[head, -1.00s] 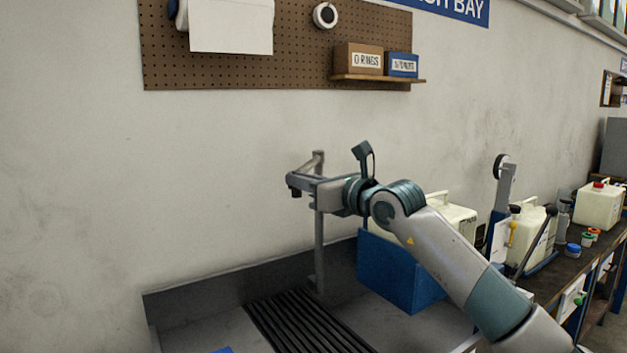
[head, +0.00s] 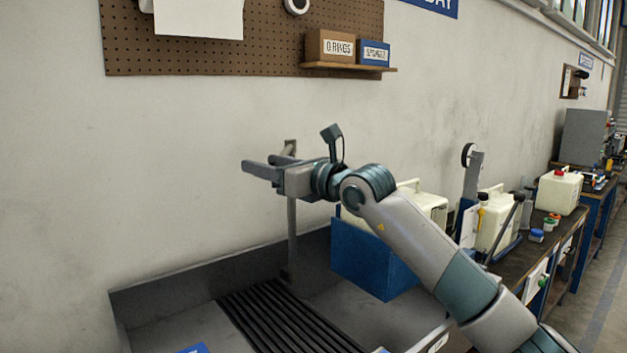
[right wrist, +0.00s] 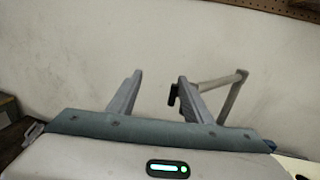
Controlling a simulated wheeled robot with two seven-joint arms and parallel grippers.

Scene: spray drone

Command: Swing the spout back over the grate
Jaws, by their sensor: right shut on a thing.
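The spout is a grey pipe with a post (head: 292,230) standing at the back of the basin by the wall. Its upper arm (right wrist: 219,82) runs to a dark tip beside the right-hand finger in the right wrist view. The dark slatted grate (head: 283,315) lies below in the basin. My left gripper is out of view.
A blue bin (head: 370,262) with a pale jug (head: 425,207) stands right of the post. The bench (head: 525,258) further right holds jugs and small caps. A pegboard (head: 220,55) with a shelf hangs above. The wall close behind limits room.

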